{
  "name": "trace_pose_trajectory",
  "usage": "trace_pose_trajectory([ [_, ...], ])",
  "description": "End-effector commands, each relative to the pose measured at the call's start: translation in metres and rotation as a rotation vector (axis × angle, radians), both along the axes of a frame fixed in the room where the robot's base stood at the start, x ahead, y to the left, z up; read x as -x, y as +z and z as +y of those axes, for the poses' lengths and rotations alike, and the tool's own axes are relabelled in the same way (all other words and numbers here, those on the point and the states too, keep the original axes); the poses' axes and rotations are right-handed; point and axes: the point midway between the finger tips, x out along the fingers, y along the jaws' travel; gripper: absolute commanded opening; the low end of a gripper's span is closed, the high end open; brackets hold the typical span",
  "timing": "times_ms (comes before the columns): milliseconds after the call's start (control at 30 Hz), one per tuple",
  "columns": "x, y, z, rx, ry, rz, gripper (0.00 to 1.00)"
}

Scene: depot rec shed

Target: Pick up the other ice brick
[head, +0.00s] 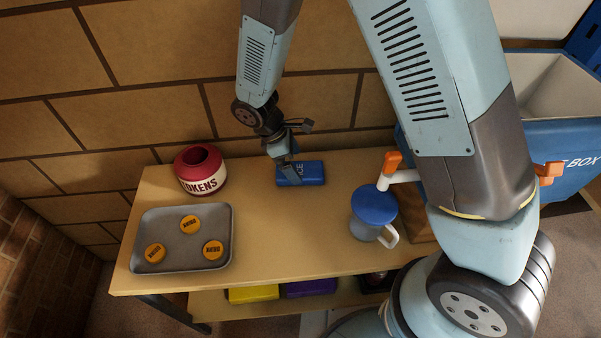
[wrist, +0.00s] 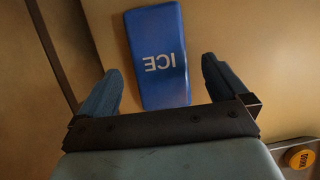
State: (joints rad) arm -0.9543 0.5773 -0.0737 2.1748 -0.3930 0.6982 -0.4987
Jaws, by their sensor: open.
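A blue ice brick (head: 312,173) lies flat at the back of the wooden table, near the wall, with white "ICE" lettering. In the wrist view the ice brick (wrist: 157,55) lies ahead of and between the two fingers, its near end close to the finger bases in the picture. My gripper (head: 290,172) is over the brick's left part in the head view, pointing down. In the wrist view my gripper (wrist: 160,82) is open, with a finger to each side of the brick and nothing held. Whether the fingers reach down beside the brick cannot be told.
A red token pot (head: 201,181) and a grey tray (head: 143,228) with three orange tokens stand left. A blue-lidded jug (head: 373,210) stands right. A blue cool box (head: 560,140) is beyond it. The table's middle is clear; a lower shelf (head: 215,306) holds yellow and purple items.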

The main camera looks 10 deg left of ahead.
Motion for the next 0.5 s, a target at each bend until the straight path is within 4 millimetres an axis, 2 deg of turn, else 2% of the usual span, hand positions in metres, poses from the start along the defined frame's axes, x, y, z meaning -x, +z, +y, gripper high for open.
trace_pose_trajectory([
  [200, -0.003, -0.023, -0.01, 0.001, 0.0, 0.001, 1.0],
  [500, -0.003, -0.027, -0.011, 0.0, 0.0, 0.0, 1.0],
])
